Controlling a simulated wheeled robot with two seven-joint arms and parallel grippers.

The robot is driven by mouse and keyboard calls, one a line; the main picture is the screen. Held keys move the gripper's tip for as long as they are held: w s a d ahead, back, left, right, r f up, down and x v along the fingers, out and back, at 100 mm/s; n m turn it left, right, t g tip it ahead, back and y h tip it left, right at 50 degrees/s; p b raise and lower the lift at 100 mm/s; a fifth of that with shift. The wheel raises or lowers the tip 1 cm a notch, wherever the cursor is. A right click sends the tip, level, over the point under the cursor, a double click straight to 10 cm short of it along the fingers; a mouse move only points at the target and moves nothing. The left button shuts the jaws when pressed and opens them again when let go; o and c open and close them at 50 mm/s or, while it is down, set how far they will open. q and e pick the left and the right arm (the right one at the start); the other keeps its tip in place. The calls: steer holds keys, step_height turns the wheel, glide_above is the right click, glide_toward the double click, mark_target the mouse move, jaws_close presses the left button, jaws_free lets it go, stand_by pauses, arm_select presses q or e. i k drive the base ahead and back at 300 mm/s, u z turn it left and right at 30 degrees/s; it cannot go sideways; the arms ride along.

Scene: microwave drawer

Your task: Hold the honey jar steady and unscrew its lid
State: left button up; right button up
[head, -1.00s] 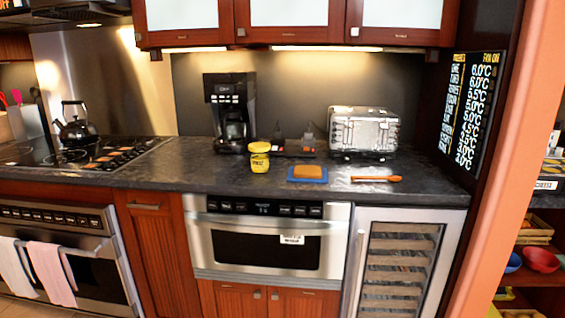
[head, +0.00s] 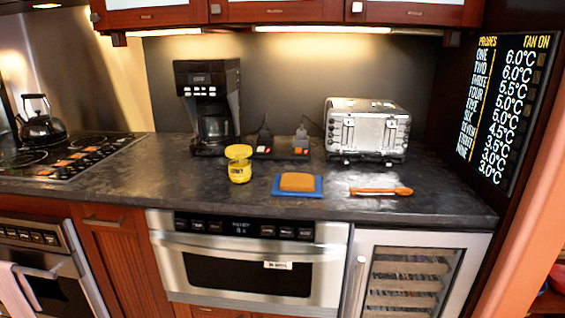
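The honey jar (head: 240,172) stands upright on the dark countertop, left of the blue board. It is small and yellow with a dark label band. Its yellow lid (head: 238,152) sits on top; I cannot tell how tightly it is seated. Neither of my grippers is in view, and nothing touches the jar.
A bread slice (head: 297,182) lies on a blue board (head: 283,193), with an orange-brown utensil (head: 380,191) to its right. A coffee maker (head: 208,105) and a toaster (head: 366,130) stand behind. The stove (head: 70,155) is at left. The counter in front of the jar is clear.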

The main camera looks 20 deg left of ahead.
mark_target(239, 171)
steer(key=u, duration=0.3)
steer(key=i, duration=0.85)
steer(key=u, duration=0.65)
